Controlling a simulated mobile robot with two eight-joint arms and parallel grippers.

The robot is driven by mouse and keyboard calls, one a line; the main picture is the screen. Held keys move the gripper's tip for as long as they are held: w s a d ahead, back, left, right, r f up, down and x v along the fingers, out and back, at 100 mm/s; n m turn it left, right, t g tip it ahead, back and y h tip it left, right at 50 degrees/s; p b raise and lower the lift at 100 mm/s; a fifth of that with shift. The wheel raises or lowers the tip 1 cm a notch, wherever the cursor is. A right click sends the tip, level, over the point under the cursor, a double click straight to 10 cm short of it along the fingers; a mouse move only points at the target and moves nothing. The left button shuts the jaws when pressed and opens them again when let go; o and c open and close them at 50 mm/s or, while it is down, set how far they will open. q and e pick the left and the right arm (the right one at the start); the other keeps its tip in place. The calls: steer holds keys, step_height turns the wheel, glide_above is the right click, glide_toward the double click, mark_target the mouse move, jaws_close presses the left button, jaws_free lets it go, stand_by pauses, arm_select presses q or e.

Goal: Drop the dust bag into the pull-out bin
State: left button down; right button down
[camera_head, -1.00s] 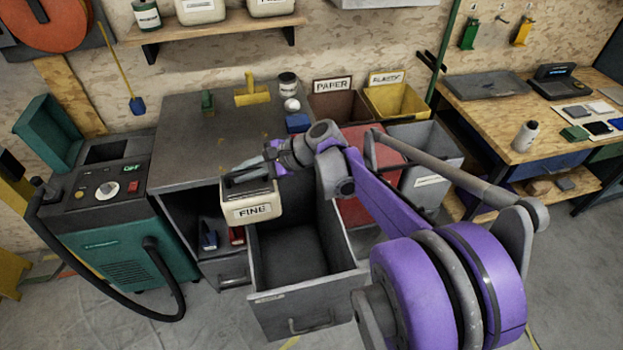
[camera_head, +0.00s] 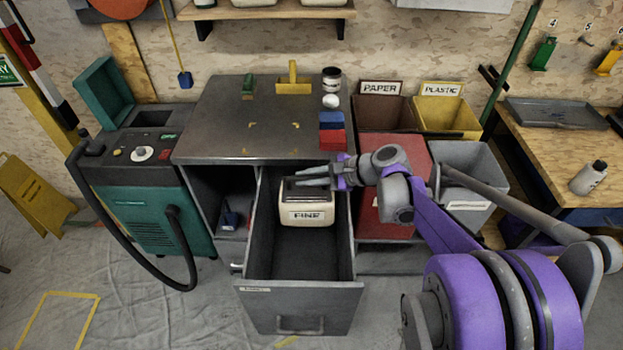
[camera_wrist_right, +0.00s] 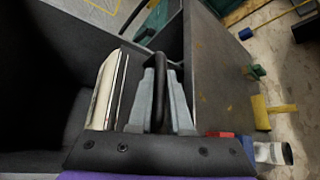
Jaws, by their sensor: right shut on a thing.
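The dust bag (camera_head: 308,211) is a cream, box-shaped thing labelled FINE with a dark top and handle. It is upright inside the outline of the pull-out bin (camera_head: 299,296), towards its back; I cannot tell whether it touches the bottom. The bin is a grey drawer pulled out of the cabinet. My right gripper (camera_head: 307,178) reaches in from the right and is shut on the bag's dark handle. In the right wrist view, the handle stands between the fingers (camera_wrist_right: 160,95), with the cream side of the bag (camera_wrist_right: 104,95) beside them. My left gripper is not in view.
The grey cabinet top (camera_head: 222,118) behind the bin holds a red block (camera_head: 332,139), a blue block (camera_head: 332,119) and small items. A green machine (camera_head: 150,212) with a hose stands left. The paper bin (camera_head: 382,115) and plastic bin (camera_head: 450,117) are behind right.

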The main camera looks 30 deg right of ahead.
mark_target(307, 193)
steer(key=shift+f+b, duration=2.15)
steer(key=shift+f, duration=0.65)
steer(key=c, duration=0.8)
jaws_free()
steer(key=shift+o, duration=0.2)
steer(key=p+v, duration=0.1)
steer(key=v, duration=0.9)
steer(key=shift+s+d+r, duration=0.15)
steer(key=shift+s+r, duration=0.05)
steer(key=shift+r, duration=0.1)
